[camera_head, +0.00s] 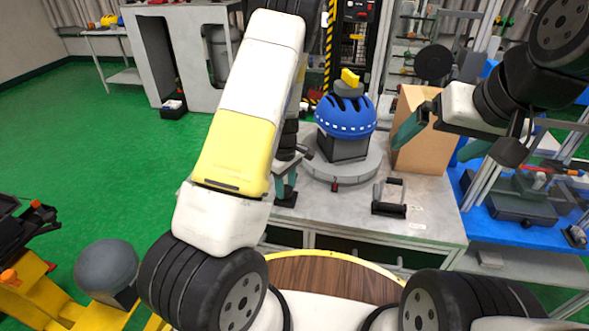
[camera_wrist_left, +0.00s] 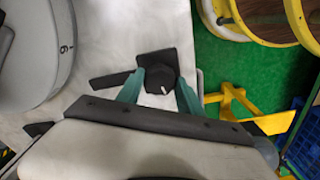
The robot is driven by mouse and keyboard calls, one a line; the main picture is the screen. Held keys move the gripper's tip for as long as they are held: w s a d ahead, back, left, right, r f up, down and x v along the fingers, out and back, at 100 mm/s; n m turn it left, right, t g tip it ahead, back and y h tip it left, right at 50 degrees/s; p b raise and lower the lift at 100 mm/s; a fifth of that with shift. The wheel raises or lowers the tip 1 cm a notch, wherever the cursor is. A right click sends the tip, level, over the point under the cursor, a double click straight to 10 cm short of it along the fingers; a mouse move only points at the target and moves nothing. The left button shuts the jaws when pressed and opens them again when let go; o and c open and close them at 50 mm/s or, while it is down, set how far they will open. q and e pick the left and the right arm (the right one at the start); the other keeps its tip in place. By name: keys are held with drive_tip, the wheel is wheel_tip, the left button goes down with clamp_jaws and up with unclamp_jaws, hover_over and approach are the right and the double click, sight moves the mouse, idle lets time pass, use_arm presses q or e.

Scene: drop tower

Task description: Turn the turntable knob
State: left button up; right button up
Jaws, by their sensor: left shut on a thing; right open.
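The black turntable knob (camera_wrist_left: 160,77) with a white mark sits between the teal fingers of my left gripper (camera_wrist_left: 163,84) in the left wrist view. My left gripper is shut on it; in the head view the gripper (camera_head: 285,180) hides most of the knob. The round grey turntable (camera_head: 362,171) is just right of it on the bench, and its edge also shows in the wrist view (camera_wrist_left: 45,70) with a digit on it. My right gripper (camera_head: 440,140) is open and empty, above the bench's right side.
A blue helmet (camera_head: 345,118) with a yellow piece (camera_head: 349,77) on top sits on a dark block on the turntable. A cardboard box (camera_head: 425,152) stands to its right. A black-and-grey holder (camera_head: 389,198) lies near the bench's front edge.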

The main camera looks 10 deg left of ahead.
sight(286, 189)
use_arm(q)
drive_tip(key=shift+d+n, duration=0.1)
drive_tip(key=shift+n, duration=1.9)
idle(1.6)
drive_tip(key=o, duration=1.4)
drive_tip(key=shift+r, duration=3.85)
drive_tip(key=shift+c, duration=0.3)
